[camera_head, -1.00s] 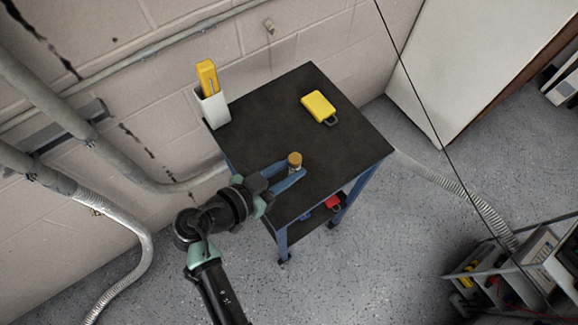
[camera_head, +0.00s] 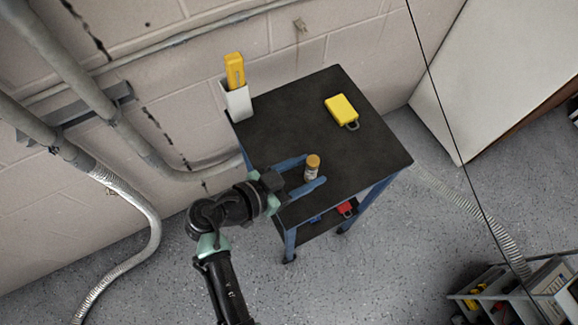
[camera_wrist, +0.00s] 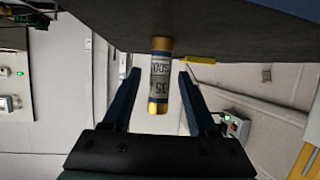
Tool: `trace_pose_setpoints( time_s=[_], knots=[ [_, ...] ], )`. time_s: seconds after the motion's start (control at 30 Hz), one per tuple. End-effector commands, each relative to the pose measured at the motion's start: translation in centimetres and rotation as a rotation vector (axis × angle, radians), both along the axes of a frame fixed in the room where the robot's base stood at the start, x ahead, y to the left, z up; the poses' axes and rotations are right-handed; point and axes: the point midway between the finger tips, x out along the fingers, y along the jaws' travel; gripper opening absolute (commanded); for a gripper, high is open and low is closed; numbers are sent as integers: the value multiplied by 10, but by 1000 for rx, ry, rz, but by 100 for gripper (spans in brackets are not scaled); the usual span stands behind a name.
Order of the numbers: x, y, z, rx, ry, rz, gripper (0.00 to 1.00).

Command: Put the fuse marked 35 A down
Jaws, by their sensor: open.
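The fuse marked 35 A (camera_head: 312,168) stands upright on the dark top of the blue-legged cart (camera_head: 290,115), near its front edge. It has brass-coloured end caps and a pale label. My gripper (camera_head: 317,168) is open, with its blue fingers on either side of the fuse. In the wrist view the fuse (camera_wrist: 159,75) shows "35" on its label, and a gap is visible between it and each finger of my gripper (camera_wrist: 156,72).
A yellow padlock-shaped item (camera_head: 341,110) lies on the cart top. A white holder with a yellow device (camera_head: 235,72) is at its back left corner. A red item (camera_head: 346,208) is on the lower shelf. The middle of the top is clear.

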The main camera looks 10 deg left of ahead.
Motion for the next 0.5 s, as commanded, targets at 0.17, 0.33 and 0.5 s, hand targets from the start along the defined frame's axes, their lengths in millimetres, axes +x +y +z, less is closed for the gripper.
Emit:
trace_pose_setpoints(
  time_s=[0.17,0.33,0.5],
  knots=[
    [0,1,5,0,0,1,59],
    [-19,22,13,1,-2,5,59],
    [-44,48,27,3,-1,4,59]
  ],
)
